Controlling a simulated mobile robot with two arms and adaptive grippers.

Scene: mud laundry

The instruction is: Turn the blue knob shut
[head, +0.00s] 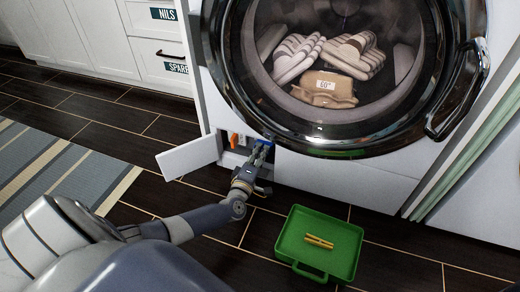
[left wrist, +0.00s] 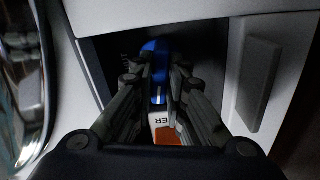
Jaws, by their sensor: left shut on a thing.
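The blue knob (head: 263,143) is inside the small open compartment at the lower left of the washing machine's front. My left gripper (head: 259,157) reaches into this compartment and is shut on the knob. In the left wrist view the knob (left wrist: 154,52) shows between the two dark fingers (left wrist: 158,80), which hide part of it. An orange part (head: 234,140) is to the left of the knob in the head view. In the left wrist view a white label (left wrist: 160,118) and an orange part (left wrist: 168,136) show below the knob. My right gripper is not in view.
The compartment's white flap (head: 188,157) stands open to the left. The round washer door (head: 340,150) is above, with folded cloths behind its glass. A green tray (head: 318,262) with yellowish sticks lies on the dark floor. A striped rug (head: 60,172) is at left.

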